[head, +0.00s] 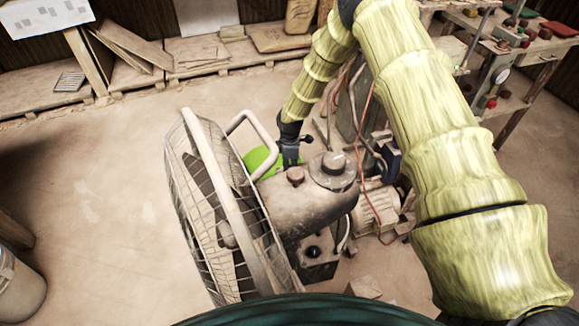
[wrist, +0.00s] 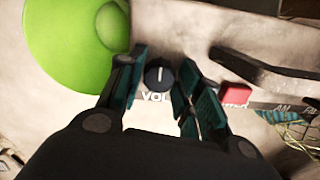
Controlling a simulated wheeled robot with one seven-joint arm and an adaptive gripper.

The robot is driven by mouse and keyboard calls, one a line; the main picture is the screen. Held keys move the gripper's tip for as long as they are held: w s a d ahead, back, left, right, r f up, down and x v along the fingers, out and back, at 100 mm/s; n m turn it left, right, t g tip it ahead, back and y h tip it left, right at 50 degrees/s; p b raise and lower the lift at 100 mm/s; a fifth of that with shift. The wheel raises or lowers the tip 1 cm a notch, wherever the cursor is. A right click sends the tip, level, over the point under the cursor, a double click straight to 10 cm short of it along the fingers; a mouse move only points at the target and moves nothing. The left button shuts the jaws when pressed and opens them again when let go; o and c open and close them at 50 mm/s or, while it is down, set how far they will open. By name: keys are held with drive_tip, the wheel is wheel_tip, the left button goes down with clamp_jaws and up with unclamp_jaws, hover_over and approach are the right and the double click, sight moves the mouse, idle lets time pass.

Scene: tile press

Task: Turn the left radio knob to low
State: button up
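In the wrist view, a black round knob (wrist: 159,77) with a white pointer line and the letters VOL below it sits on a pale, worn radio face (wrist: 165,25). Its line points roughly toward the top of the picture. My gripper (wrist: 165,48) has its fingers apart, one on each side of the knob. I cannot tell whether they touch it. A bright green round part (wrist: 70,40) of the radio lies to the left. In the head view, my gripper (head: 291,152) is beside the green part (head: 259,161); the knob is hidden there.
A red button (wrist: 236,94) and a dark bar (wrist: 262,72) are right of the knob. In the head view, a large caged fan (head: 215,205) and its grey motor housing (head: 305,205) stand close in front of my gripper.

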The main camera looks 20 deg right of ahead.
drive_tip(key=shift+o, duration=0.7)
drive_tip(key=shift+r, duration=0.15)
drive_tip(key=shift+w+r, duration=0.1)
drive_tip(key=shift+r, duration=0.2)
wheel_tip(320, 180, up, 11)
